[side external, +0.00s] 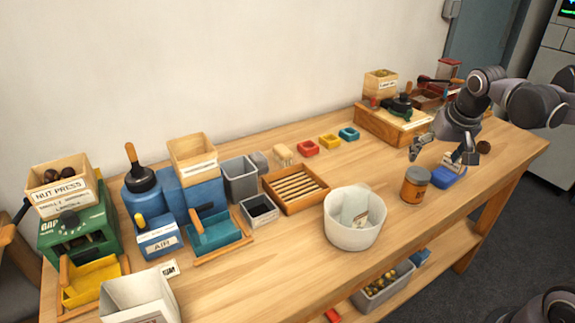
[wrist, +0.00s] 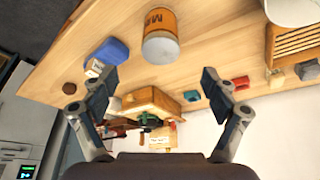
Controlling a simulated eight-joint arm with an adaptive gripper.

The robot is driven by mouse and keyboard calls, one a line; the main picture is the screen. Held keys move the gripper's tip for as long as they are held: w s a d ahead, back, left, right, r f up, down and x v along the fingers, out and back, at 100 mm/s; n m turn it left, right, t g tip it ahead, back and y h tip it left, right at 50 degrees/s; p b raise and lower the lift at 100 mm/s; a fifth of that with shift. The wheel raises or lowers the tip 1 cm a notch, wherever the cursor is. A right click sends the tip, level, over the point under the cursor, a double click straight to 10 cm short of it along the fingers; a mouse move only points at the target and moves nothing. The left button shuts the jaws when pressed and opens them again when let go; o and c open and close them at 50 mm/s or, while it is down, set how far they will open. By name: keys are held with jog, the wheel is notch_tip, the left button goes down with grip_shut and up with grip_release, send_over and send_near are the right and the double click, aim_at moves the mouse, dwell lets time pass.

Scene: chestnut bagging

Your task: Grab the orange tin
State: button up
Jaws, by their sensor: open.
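The orange tin (side external: 415,185) stands upright on the wooden table, with a grey lid and dark lettering on its side. It also shows in the wrist view (wrist: 161,30), upside down, beyond and between my fingertips. My gripper (side external: 440,150) is above the table, behind and to the right of the tin in the side view, and apart from it. In the wrist view my gripper (wrist: 158,80) has its two fingers spread wide with nothing between them.
A blue item (side external: 449,177) lies just right of the tin, close to my gripper. A white round bin (side external: 354,232) stands to its left. Small red (side external: 308,147), yellow (side external: 329,141) and teal (side external: 349,134) trays lie behind. A wooden stand (side external: 392,125) is at the back. Table in front of the tin is clear.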

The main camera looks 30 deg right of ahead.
aim_at(419, 174)
jog(key=shift+d+x, duration=0.2)
jog(key=shift+x, duration=2.65)
jog(key=shift+w+x, duration=0.15)
jog(key=shift+x, duration=0.75)
jog(key=shift+w+x, duration=0.15)
jog(key=shift+x, duration=0.75)
jog(key=shift+w+f, duration=0.2)
jog(key=shift+f, duration=0.4)
jog(key=c, duration=1.5)
